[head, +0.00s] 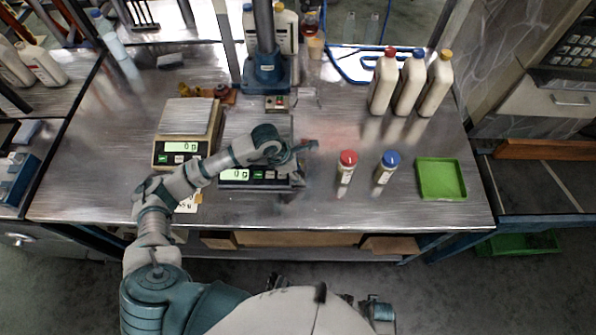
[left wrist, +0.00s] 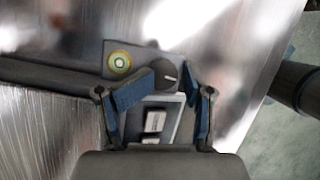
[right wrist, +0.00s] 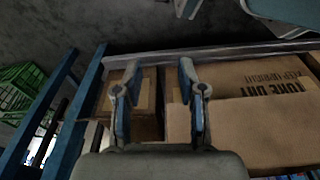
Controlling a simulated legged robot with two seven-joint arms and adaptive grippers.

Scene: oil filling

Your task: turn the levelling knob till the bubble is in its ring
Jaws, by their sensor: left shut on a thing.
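The dark levelling knob (left wrist: 168,77) with a pale mark line shows in the left wrist view, at the corner of the right-hand scale (head: 238,178). My left gripper (left wrist: 173,76) is shut on the knob, with a blue-padded finger on each side of it. The round yellow-green bubble level (left wrist: 119,62) sits beside the knob, left of the fingers. It is too small to tell where the bubble lies against its ring. In the head view my left gripper (head: 305,152) is over the scale's right side. My right gripper (right wrist: 157,68) is open and empty, off the table.
Another scale (head: 187,130) stands to the left. A red-capped bottle (head: 346,172), a blue-capped bottle (head: 384,172) and a green tray (head: 441,179) stand to the right. Larger bottles (head: 411,85) stand behind. Cardboard boxes (right wrist: 245,120) fill the right wrist view.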

